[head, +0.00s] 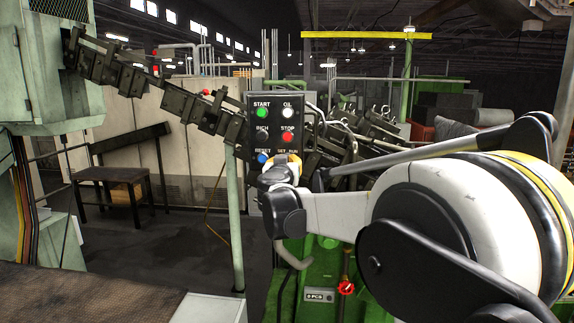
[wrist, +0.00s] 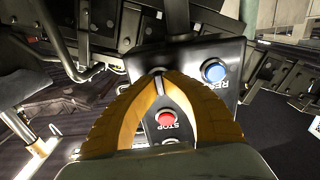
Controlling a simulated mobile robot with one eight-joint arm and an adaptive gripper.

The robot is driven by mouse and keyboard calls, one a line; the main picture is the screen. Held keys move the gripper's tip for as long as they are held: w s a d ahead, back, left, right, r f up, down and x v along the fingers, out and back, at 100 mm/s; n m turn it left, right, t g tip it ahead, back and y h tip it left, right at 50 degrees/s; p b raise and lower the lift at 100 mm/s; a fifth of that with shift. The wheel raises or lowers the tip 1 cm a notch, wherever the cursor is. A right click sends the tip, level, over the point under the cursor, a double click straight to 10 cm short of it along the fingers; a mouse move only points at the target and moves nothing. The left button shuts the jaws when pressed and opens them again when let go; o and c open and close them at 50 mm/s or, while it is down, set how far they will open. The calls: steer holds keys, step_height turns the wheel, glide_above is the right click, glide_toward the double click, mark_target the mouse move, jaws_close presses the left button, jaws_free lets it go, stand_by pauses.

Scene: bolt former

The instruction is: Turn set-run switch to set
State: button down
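The black control panel (head: 275,122) faces me in the head view, with SET RUN lettering at its lower right. My gripper (head: 285,161) is right at that lettering and hides the set-run switch there, so I cannot see its setting. In the wrist view the panel (wrist: 187,58) looks upside down. The yellow fingers of my gripper (wrist: 160,74) come together at their tips, at the switch's place. A small pale piece shows at the tips; I cannot tell whether the switch is between them or just touched.
The red STOP button (wrist: 165,119) shows between the fingers in the wrist view, close to them. The blue RESET button (wrist: 214,71) is just beside the tips. Green START (head: 262,112) and white OIL (head: 287,113) buttons are higher up. Dark machine chain links (head: 140,82) run behind the panel.

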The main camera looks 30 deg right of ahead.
steer(key=n+b, duration=0.1)
steer(key=n, duration=0.3)
steer(key=shift+n, duration=0.3)
steer(key=shift+r+n+b, duration=0.1)
steer(key=shift+n+b, duration=0.35)
steer(key=shift+n, duration=1.45)
steer(key=c, duration=1.6)
jaws_free()
steer(key=shift+o, duration=0.3)
steer(key=shift+w, duration=0.15)
steer(key=shift+a, duration=0.1)
